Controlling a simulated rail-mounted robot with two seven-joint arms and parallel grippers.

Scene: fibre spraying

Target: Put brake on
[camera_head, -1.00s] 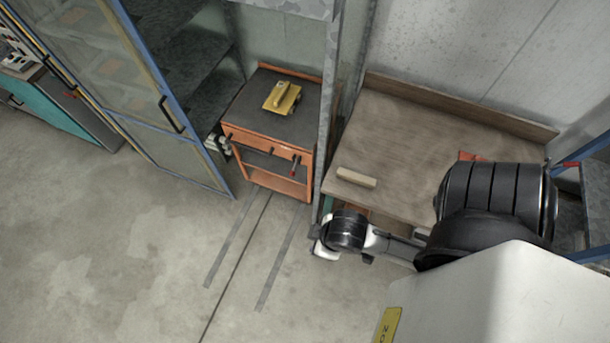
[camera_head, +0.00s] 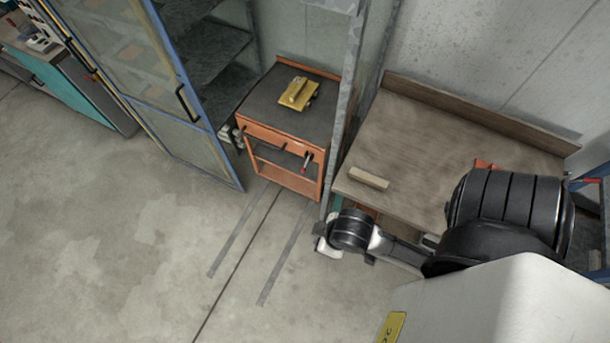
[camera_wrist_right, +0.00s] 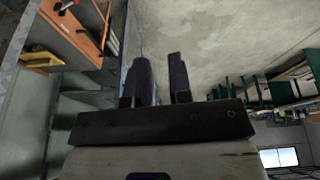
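An orange cart (camera_head: 280,133) with a dark top stands behind the cell, left of the wooden bench. A lever with a red tip (camera_head: 305,165) sticks out from its front right corner; I take this to be the brake, but it is small. The cart also shows at the upper left of the right wrist view (camera_wrist_right: 82,30). My right gripper (camera_wrist_right: 162,80) has its two dark fingers apart with nothing between them, and it is away from the cart. In the head view my right arm comes in from the right, and its fingers are not clear there. My left gripper is not in view.
A yellow tool (camera_head: 299,94) lies on the cart top. A wooden bench (camera_head: 420,150) with a light block (camera_head: 368,179) stands to its right, past a grey metal post (camera_head: 350,110). A blue-framed glass door (camera_head: 165,115) is at the left. The concrete floor in front is open.

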